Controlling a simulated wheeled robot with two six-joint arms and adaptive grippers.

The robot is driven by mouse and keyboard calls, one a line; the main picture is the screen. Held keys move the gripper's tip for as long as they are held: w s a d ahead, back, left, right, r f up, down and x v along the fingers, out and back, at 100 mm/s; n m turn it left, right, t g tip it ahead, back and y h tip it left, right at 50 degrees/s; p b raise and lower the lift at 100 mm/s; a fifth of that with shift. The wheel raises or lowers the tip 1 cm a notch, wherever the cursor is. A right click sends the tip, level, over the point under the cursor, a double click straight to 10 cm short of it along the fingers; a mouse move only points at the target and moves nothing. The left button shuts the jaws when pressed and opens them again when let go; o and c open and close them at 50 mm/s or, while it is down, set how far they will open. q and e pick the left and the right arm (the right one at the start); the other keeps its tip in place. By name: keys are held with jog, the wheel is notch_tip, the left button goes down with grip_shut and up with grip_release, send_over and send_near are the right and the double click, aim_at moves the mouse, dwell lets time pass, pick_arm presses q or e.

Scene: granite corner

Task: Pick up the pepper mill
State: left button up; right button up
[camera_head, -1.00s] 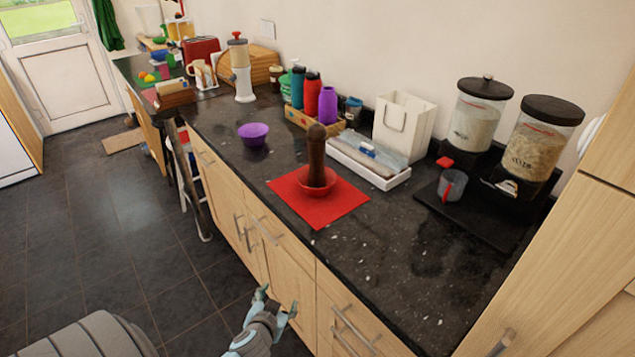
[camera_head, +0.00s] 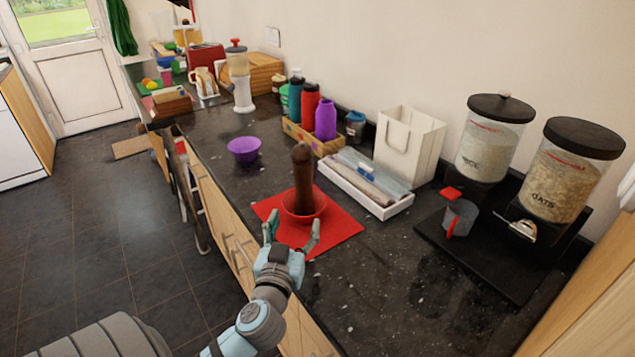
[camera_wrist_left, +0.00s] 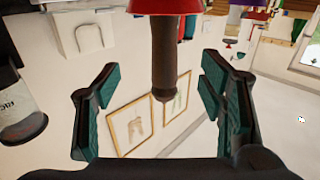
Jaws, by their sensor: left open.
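The pepper mill (camera_head: 303,176) is dark brown and stands upright in a red bowl (camera_head: 318,207) on a red mat (camera_head: 343,226) on the counter. My left gripper (camera_head: 291,232) is open and empty, just in front of the bowl in the head view. In the left wrist view the mill (camera_wrist_left: 165,62) shows upside down between the two spread fingers (camera_wrist_left: 160,108), beyond them, with the red bowl (camera_wrist_left: 165,6) at the top edge. I cannot tell the exact gap to the mill. My right gripper is not in view.
A purple bowl (camera_head: 244,149) is to the left. Two dispensers (camera_head: 488,143) stand at the right. The front right counter is clear.

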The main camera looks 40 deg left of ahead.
aim_at(302, 191)
pick_arm(q)
jog(key=x, duration=0.4)
jog(key=r+x, duration=0.1)
jog(key=x, duration=0.1)
jog(key=shift+s+a+p, duration=0.1)
jog(key=shift+a+p, duration=0.25)
jog(key=shift+p, duration=0.05)
jog(key=x, duration=0.7)
jog(key=shift+w+a+f+p, duration=0.2)
jog(key=shift+f+p, duration=0.1)
jog(key=shift+f, duration=0.1)
grip_shut()
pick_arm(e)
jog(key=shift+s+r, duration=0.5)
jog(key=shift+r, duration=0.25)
pick_arm(q)
jog(key=shift+r, duration=0.15)
